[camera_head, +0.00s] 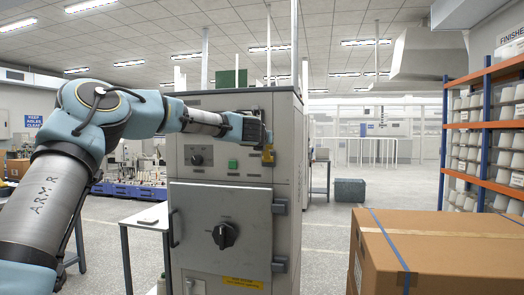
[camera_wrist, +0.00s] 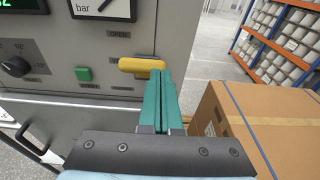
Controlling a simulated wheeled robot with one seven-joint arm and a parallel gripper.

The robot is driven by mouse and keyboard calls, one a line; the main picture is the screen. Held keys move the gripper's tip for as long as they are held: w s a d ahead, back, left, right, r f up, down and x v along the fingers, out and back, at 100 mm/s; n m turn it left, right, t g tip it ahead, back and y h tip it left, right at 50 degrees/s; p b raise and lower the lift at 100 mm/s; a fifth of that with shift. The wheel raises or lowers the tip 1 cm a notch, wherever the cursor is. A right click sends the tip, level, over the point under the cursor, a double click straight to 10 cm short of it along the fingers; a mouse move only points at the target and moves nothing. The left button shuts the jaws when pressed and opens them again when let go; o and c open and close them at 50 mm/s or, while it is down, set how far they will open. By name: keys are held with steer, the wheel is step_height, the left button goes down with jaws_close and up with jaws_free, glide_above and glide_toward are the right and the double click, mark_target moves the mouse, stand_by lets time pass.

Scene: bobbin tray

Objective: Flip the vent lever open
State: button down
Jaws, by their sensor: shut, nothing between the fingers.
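The vent lever is a yellow handle (camera_wrist: 140,66) on the grey cabinet front, lying roughly level in the wrist view, with small labels above and below it. In the head view the yellow lever (camera_head: 268,157) shows at the upper right of the cabinet, partly behind the end of my arm. My gripper (camera_wrist: 160,78) is shut, its teal fingers together and empty. The fingertips are at the lever's right part and overlap it in the picture; I cannot tell whether they touch it. In the head view my gripper (camera_head: 268,136) is small at the cabinet's upper right.
The grey cabinet (camera_head: 200,262) has a green button (camera_head: 233,164), a small black knob (camera_head: 197,160) and a door with a large black knob (camera_head: 224,236). A cardboard box (camera_head: 450,240) stands at the right, before an orange shelf rack (camera_head: 470,125). The floor between is clear.

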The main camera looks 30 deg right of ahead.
steer(key=f+b+v, duration=0.1)
steer(key=b+v, duration=0.1)
steer(key=v, duration=0.6)
steer(key=shift+a+f+b, duration=0.15)
steer(key=shift+f+b, duration=0.1)
steer(key=shift+b, duration=0.15)
steer(key=s+a+f+m+g+y, duration=0.2)
steer(key=a+f+m, duration=0.7)
steer(key=f, duration=0.3)
steer(key=s+a+f+m+g+y, duration=0.2)
steer(key=a+f+m+g+y, duration=0.1)
steer(key=a+f+m, duration=0.8)
steer(key=s+a+f+m+g+y, duration=0.1)
steer(key=s+a+f+m+y, duration=0.1)
steer(key=s+a, duration=0.4)
steer(key=s+a+f+m+g+y, duration=0.2)
steer(key=s+a+f, duration=0.4)
steer(key=a, duration=0.7)
steer(key=s+a+f+m+g+y, duration=0.2)
steer(key=s+a+f+m, duration=0.2)
steer(key=a, duration=0.5)
steer(key=shift+s+a+m, duration=0.3)
steer(key=shift+s, duration=0.75)
